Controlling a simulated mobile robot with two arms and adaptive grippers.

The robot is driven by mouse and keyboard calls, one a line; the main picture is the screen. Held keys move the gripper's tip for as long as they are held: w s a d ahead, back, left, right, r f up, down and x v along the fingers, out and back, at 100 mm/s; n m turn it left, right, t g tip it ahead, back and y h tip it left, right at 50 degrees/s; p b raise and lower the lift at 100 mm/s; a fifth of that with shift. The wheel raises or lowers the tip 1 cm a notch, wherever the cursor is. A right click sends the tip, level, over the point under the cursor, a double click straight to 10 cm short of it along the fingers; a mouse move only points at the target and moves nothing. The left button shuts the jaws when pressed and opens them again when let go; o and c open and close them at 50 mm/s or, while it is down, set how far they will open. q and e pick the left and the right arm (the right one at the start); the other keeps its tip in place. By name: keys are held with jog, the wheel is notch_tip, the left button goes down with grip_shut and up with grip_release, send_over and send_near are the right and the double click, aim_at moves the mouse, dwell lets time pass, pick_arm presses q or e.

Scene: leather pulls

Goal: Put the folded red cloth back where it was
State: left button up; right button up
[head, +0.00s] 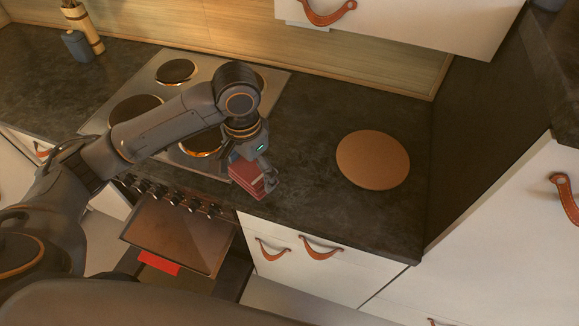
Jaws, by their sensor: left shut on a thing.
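My left gripper (255,173) is shut on the folded red cloth (248,179). The cloth is a small layered stack, tilted, over the front part of the dark countertop just right of the stove. I cannot tell whether it touches the counter. A finger and the gripper body hide part of it. A flat bright red patch (158,262) shows lower down, below the oven's front. My right gripper is not in view.
A round wooden board (373,160) lies on the counter to the right. The stove (175,72) with several burners is on the left. Oven knobs and an open oven door (180,232) are below. White drawers with leather pulls (320,248) stand below the counter.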

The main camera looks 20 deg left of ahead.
pick_arm(q)
jog(key=w+d+f+p, duration=0.1)
jog(key=w+d+f, duration=0.1)
jog(key=w+d, duration=0.15)
jog(key=p, duration=0.1)
send_over(288, 181)
jog(key=f, duration=0.3)
jog(key=s+f, duration=0.1)
jog(key=f, duration=0.1)
jog(key=shift+a, duration=0.2)
jog(key=shift+w+d+f, duration=0.15)
jog(key=shift+w+f, duration=0.2)
jog(key=shift+f, duration=0.15)
notch_tip(288, 181, down, 4)
jog(key=shift+w+d+r+p, duration=0.15)
jog(key=shift+r+p, duration=0.1)
jog(key=shift+p, duration=0.2)
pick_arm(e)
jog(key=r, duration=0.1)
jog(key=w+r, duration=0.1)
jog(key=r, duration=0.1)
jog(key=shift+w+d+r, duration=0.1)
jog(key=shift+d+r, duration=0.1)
pick_arm(q)
jog(key=shift+f, duration=0.15)
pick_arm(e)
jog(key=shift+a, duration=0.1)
pick_arm(q)
jog(key=o, duration=0.7)
